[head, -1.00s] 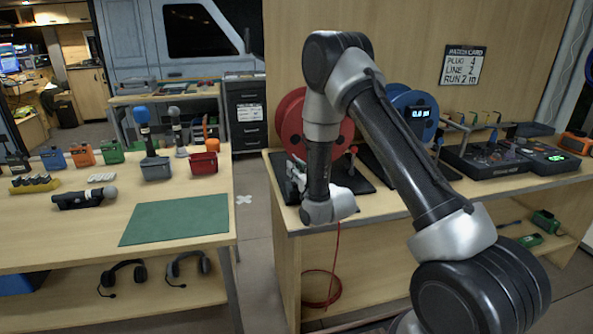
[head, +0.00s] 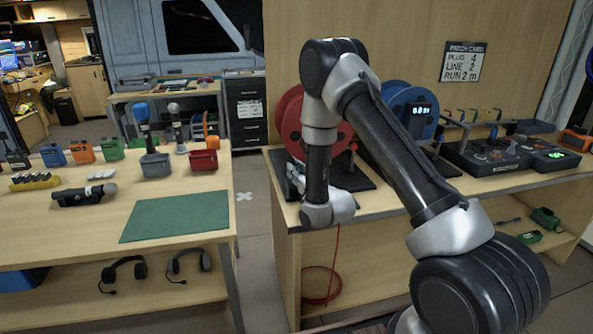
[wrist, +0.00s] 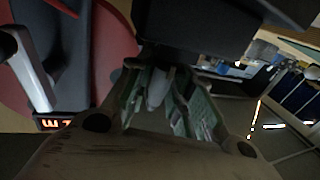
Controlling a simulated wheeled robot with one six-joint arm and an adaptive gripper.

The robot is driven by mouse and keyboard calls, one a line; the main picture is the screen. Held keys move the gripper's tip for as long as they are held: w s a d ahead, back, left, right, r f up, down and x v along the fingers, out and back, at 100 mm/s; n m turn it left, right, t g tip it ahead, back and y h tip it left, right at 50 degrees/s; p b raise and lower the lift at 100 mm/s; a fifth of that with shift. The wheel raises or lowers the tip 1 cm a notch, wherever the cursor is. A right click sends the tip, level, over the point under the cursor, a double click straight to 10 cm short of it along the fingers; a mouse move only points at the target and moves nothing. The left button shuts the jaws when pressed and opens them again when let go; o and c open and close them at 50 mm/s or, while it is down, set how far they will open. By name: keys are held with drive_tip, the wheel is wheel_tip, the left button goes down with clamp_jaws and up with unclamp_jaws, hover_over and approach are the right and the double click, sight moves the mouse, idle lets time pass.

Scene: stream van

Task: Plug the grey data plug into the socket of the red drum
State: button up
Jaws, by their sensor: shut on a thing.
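The red drum (head: 292,127) stands on the right bench, partly hidden behind my arm. In the wrist view the red drum (wrist: 112,45) fills the upper left, with a grey metal arm and a lit display in front of it. My gripper (wrist: 160,95) is shut on a small light-grey piece, which looks like the grey data plug (wrist: 157,88). A dark block covers the upper middle of the wrist view, just above the plug. In the head view my gripper (head: 296,178) is beside the drum's dark base, mostly hidden by my wrist. I cannot make out the socket.
A blue drum (head: 398,100) with a display stands right of the red one. A red cable (head: 336,245) hangs down the bench front to a coil below. A patch card (head: 463,62) hangs on the wall. A green mat (head: 175,216) lies on the left bench.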

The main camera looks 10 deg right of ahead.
drive_tip(key=shift+f, duration=0.15)
drive_tip(key=o, duration=0.9)
wheel_tip(320, 180, up, 10)
